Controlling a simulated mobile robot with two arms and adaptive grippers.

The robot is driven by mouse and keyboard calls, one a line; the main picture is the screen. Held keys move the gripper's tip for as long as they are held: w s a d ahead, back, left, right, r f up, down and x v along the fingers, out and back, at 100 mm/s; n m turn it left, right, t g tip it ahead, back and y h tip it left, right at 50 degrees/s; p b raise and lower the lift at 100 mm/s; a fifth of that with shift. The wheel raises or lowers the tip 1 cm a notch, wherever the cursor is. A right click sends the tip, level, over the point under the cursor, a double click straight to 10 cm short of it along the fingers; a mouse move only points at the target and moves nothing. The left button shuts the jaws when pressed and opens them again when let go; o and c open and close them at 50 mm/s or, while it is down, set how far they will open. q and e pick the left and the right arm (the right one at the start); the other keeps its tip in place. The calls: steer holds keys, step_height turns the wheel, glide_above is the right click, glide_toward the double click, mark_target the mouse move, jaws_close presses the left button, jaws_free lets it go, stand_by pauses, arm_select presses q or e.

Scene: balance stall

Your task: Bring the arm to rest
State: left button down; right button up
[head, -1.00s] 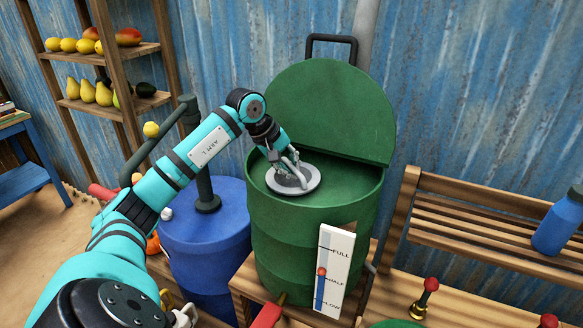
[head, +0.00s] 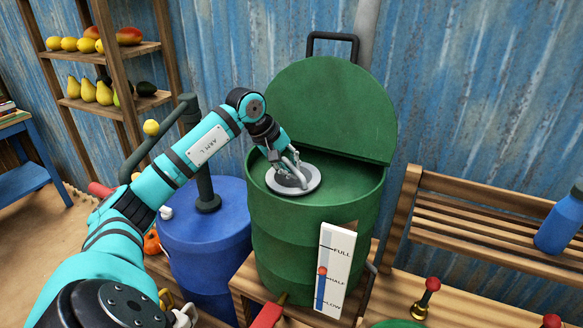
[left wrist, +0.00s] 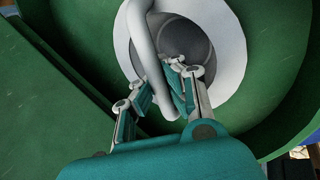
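My left gripper (head: 290,172) reaches down into the top of the green barrel (head: 310,235), at a grey round piece with a pale rim and an upright handle (head: 311,184). In the left wrist view the grey handle (left wrist: 143,42) runs between the fingers of my left gripper (left wrist: 162,88). The fingers lie close on either side of it; whether they grip it or stand slightly apart cannot be told. The pale rim (left wrist: 232,62) surrounds a darker grey middle. My right gripper is not in view.
The barrel's raised lid (head: 330,105) stands behind my gripper. A blue barrel (head: 205,235) with a dark pipe stands left, under my arm. A level gauge (head: 333,270) is at the front. A slatted shelf (head: 480,215) with a blue bottle (head: 560,222) is right; fruit shelves (head: 100,55) are back left.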

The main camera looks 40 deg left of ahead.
arm_select(q)
steer(key=shift+f, duration=0.2)
stand_by(0.5)
steer(key=c, duration=0.9)
jaws_free()
steer(key=shift+r, duration=0.15)
steer(key=shift+r, duration=0.1)
steer(key=shift+r+p, duration=1.2)
steer(key=shift+r, duration=0.45)
steer(key=shift+r, duration=0.1)
